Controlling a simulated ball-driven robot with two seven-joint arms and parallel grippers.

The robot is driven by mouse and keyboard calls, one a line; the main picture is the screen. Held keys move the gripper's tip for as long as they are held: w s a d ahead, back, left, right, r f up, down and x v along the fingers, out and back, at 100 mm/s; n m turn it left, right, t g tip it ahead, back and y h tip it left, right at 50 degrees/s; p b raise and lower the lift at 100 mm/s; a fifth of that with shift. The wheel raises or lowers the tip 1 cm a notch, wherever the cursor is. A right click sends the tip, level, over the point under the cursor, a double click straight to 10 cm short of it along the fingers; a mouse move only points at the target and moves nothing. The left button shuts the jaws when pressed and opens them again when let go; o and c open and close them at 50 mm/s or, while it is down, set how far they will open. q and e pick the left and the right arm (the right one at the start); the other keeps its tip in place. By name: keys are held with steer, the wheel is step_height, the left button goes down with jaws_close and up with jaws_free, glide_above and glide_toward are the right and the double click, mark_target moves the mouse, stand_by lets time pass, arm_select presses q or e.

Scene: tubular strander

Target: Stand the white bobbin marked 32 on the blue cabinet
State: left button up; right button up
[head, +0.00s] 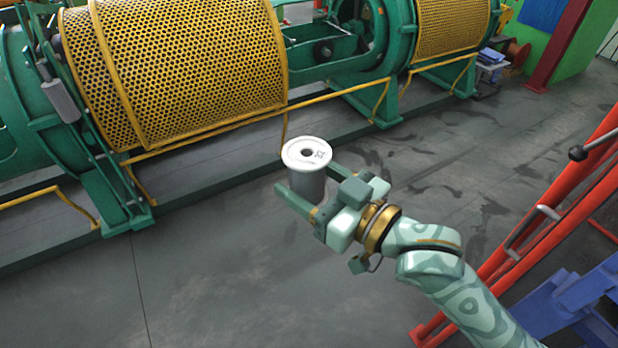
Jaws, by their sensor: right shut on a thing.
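The white bobbin (306,154) has a white top flange with a dark centre hole, a dark marking on its rim and a grey wound body. My right gripper (306,180) is shut on the bobbin's body, one finger on each side, and holds it upright in front of the green machine. The bobbin's lower end is partly hidden by the gripper. My left gripper is not in view. No cabinet that I can make out as the blue cabinet shows here.
A green strander with yellow perforated guards (190,65) and a yellow rail (250,117) runs across the back. A red-orange frame (545,225) and blue metalwork (570,305) stand at the right. The grey floor (230,280) is clear at lower left.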

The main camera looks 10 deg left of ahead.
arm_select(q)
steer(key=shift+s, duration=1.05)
